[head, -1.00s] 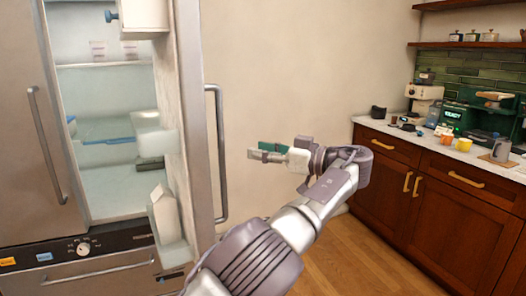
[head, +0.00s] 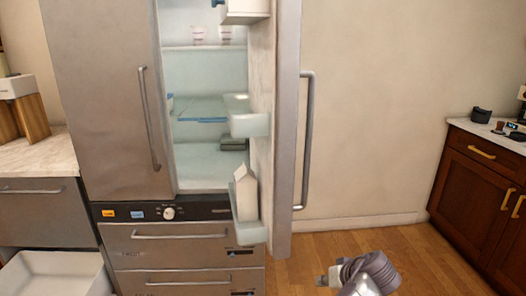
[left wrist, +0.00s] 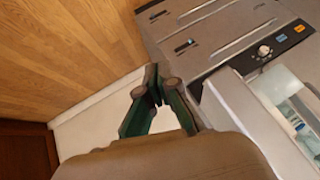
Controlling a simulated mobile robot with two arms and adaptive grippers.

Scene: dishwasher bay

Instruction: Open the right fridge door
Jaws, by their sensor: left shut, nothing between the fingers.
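The right fridge door (head: 285,130) stands open, swung out toward me, with its inner shelf bins showing. Its long vertical handle (head: 306,140) is on the outer face. The door also shows in the left wrist view (left wrist: 250,120). The left fridge door (head: 105,100) is closed. My left gripper (head: 323,281) is low in the head view, right of the open door and apart from its handle. The left wrist view shows its green fingers (left wrist: 154,85) meeting at the tips, with nothing between them. My right gripper is not in view.
A white carton (head: 246,195) sits in the lower door bin (head: 250,232). Drawers (head: 185,236) lie below the fridge. A white open bin (head: 60,272) is at lower left. Wooden cabinets (head: 478,185) stand at right. Floor between the door and cabinets looks clear.

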